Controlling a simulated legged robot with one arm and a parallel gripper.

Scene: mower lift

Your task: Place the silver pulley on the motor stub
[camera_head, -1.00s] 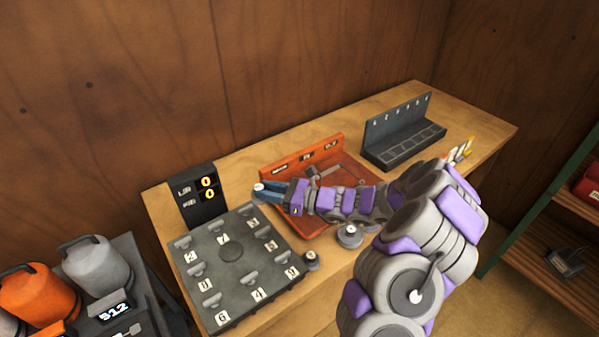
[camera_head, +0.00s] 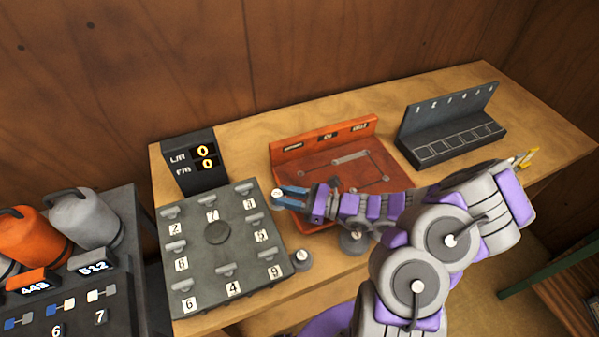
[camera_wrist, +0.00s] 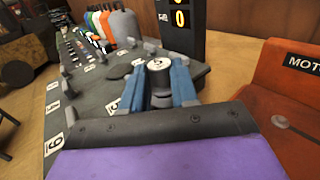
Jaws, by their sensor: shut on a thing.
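My gripper (camera_head: 281,196) has blue fingers shut on a small dark grey cylinder with a pale round top that bears a mark. The held cylinder (camera_wrist: 159,80) shows between the fingers in the wrist view; I cannot tell for sure that it is the silver pulley. It is held close to the right edge of the dark numbered board, left of the orange-red tray (camera_head: 372,173). The tray's back wall carries labels; in the wrist view its label (camera_wrist: 308,64) starts with "MOT". I cannot make out the motor stub; my arm covers the tray's front part.
The numbered board (camera_head: 218,258) has several tabs and a round centre. A display (camera_head: 190,163) reading 0 and 0 stands behind it. A grey capped cylinder (camera_head: 302,259) and a round grey piece (camera_head: 353,241) stand in front. A dark slotted rack (camera_head: 450,125) is at the back right.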

